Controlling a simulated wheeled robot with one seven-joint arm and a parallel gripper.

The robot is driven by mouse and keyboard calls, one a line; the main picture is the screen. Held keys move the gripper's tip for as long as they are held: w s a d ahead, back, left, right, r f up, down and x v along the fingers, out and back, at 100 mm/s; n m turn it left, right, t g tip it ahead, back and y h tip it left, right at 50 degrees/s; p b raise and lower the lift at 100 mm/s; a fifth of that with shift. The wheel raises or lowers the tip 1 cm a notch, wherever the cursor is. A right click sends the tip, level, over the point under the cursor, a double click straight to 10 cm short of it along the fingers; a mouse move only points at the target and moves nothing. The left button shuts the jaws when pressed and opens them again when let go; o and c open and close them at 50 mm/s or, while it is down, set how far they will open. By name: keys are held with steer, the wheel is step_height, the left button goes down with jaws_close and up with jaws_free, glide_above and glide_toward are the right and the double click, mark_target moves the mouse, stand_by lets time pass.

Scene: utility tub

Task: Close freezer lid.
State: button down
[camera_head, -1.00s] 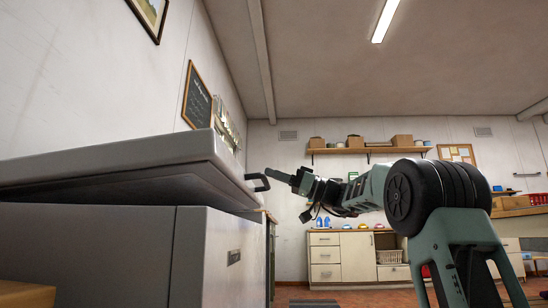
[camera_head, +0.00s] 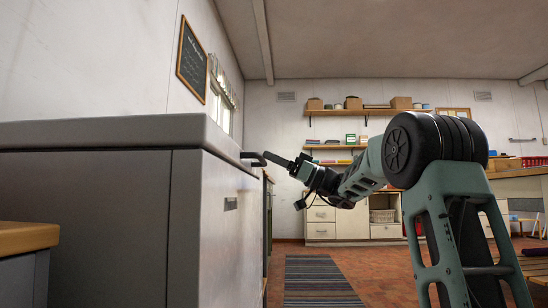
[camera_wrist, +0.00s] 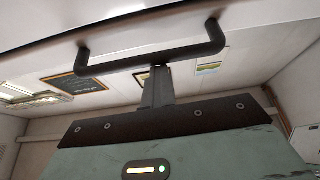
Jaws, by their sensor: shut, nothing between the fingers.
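The grey chest freezer (camera_head: 85,230) fills the left of the head view. Its thick lid (camera_head: 105,132) lies level along the top of the body, with only a thin dark seam and no clear gap between them. The black bar handle (camera_head: 253,158) sticks out from the lid's front edge. My gripper (camera_head: 270,157) is shut and empty, with its fingertips at the handle. In the wrist view the handle (camera_wrist: 125,61) crosses in front of the pale lid, and my shut fingers (camera_wrist: 157,82) reach up to the bar, seemingly touching it.
A wooden-topped unit (camera_head: 28,237) stands at the near left. A striped rug (camera_head: 318,280) lies on the open tiled floor ahead. Cabinets (camera_head: 350,222) and shelves (camera_head: 365,112) line the far wall. A chair (camera_head: 526,212) is at the far right.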

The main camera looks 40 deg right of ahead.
steer(key=f, duration=0.3)
steer(key=shift+w+m, duration=0.3)
steer(key=s+r+p+v, duration=0.1)
steer(key=p+v, duration=0.6)
steer(key=v, duration=0.9)
steer(key=shift+s+d+r, duration=0.2)
steer(key=shift+d+r, duration=0.25)
steer(key=shift+r, duration=0.2)
